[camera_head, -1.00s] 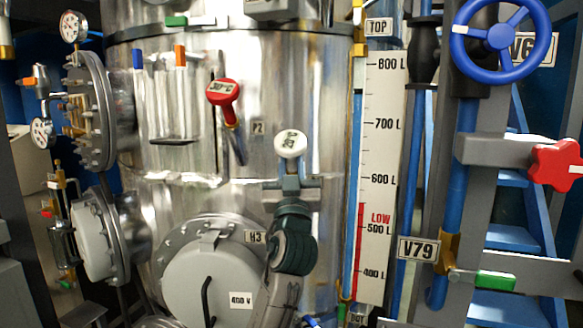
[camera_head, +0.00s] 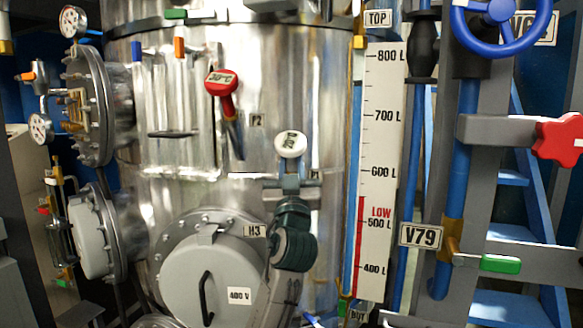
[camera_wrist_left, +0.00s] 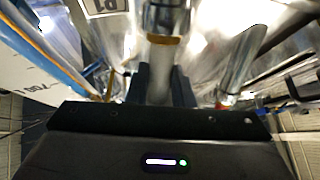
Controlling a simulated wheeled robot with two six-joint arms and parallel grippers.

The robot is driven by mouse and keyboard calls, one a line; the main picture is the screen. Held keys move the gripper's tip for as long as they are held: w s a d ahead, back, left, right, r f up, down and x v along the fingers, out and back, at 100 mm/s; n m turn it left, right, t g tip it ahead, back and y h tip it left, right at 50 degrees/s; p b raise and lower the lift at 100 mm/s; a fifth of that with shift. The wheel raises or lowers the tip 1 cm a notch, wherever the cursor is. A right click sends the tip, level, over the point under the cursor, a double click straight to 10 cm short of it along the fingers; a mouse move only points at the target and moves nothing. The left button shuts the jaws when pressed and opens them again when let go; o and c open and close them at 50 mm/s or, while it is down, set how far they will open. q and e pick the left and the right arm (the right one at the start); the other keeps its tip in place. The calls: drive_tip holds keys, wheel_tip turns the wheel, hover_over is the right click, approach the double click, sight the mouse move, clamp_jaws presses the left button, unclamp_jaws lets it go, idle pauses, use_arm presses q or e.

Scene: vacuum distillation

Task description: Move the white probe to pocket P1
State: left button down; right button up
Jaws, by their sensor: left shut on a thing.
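The white probe (camera_head: 290,144) has a round white head with dark lettering and is upright in front of the shiny vessel. My left gripper (camera_head: 290,183) is shut on it just below the head. In the left wrist view the pale shaft (camera_wrist_left: 158,85) sits between my dark fingers. Past it is a metal tube with a brass ring (camera_wrist_left: 163,40), near a label reading P1 (camera_wrist_left: 103,5). I cannot tell whether the probe's tip is inside this tube. In the head view the gripper hides the probe's lower part. My right gripper is out of view.
A red probe (camera_head: 221,82) marked 30°C stands to the left, beside the P2 label (camera_head: 256,121). The level scale (camera_head: 380,170) is close on the right. Below is a round cover (camera_head: 215,275). A blue handwheel (camera_head: 500,22) and V79 valve (camera_head: 500,264) are further right.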

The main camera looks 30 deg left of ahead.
use_arm(q)
drive_tip(key=c, duration=1.2)
unclamp_jaws()
drive_tip(key=shift+o, duration=0.2)
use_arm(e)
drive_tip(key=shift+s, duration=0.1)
use_arm(q)
drive_tip(key=shift+s+d+f, duration=0.15)
drive_tip(key=shift+s+f, duration=0.1)
drive_tip(key=shift+f, duration=0.15)
drive_tip(key=b+v, duration=0.1)
drive_tip(key=v, duration=0.2)
drive_tip(key=b, duration=0.3)
approach(292, 164)
drive_tip(key=shift+v, duration=0.8)
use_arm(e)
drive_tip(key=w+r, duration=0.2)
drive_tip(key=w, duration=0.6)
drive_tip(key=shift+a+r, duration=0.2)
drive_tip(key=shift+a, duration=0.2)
use_arm(q)
drive_tip(key=shift+s+r, duration=0.1)
